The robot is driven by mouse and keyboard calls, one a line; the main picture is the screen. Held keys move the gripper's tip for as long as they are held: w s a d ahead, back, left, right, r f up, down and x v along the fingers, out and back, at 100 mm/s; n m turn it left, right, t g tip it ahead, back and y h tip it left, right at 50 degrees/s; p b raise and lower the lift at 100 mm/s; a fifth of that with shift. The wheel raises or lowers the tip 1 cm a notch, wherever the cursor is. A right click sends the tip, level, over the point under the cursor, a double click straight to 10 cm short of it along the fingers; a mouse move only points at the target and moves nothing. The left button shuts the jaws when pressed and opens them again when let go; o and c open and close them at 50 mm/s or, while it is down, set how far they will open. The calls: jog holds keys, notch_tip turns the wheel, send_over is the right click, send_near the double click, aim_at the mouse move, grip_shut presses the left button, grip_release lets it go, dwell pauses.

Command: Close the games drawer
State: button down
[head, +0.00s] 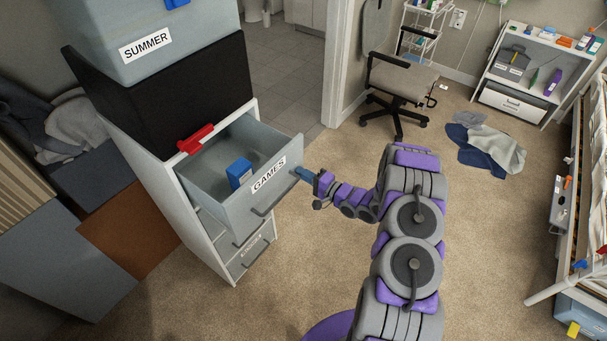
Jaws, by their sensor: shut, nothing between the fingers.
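The games drawer (235,205) is the top drawer of a white cabinet and is pulled well out. Its grey front carries a GAMES label (269,175) and a dark bar handle (272,199). A blue box (239,173) lies inside it. My gripper (303,174) is at the right end of the drawer front, near its top edge, with its fingers shut and nothing held. It looks to be at or touching the front, but I cannot tell whether there is contact.
A red object (195,139) lies at the cabinet's top edge by the drawer. A SUMMER box (150,45) stands above on a black box. Lower drawers (250,255) look shut. An office chair (400,75) and dropped clothes (490,145) are farther back. Carpet right of the cabinet is clear.

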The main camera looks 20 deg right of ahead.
jog(key=p+x, duration=0.3)
jog(key=x, duration=1.8)
jog(key=shift+w+a, duration=0.2)
jog(key=shift+s, duration=0.15)
